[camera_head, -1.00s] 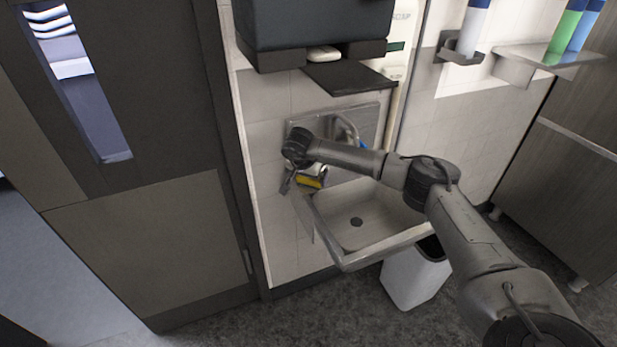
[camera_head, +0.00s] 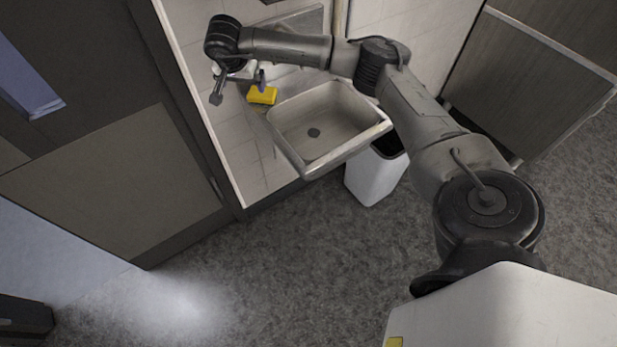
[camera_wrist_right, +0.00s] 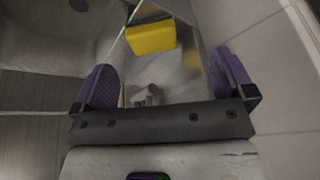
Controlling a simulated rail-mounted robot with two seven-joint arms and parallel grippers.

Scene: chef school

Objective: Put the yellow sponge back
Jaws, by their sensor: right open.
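The yellow sponge (camera_head: 262,95) lies on the ledge at the left side of the sink (camera_head: 338,156). In the right wrist view the sponge (camera_wrist_right: 150,38) shows a yellow face and a dark layer along its upper edge. My right gripper (camera_head: 239,88) is open and empty, just left of the sponge in the head view. In the wrist view the sponge sits beyond the purple fingertips (camera_wrist_right: 165,78), within the gap between them and nearer the left finger. I see no contact. My left gripper is not in view.
The tiled wall (camera_head: 215,120) is close to the right gripper. A door (camera_head: 110,190) is at the left. The grey floor in front is clear.

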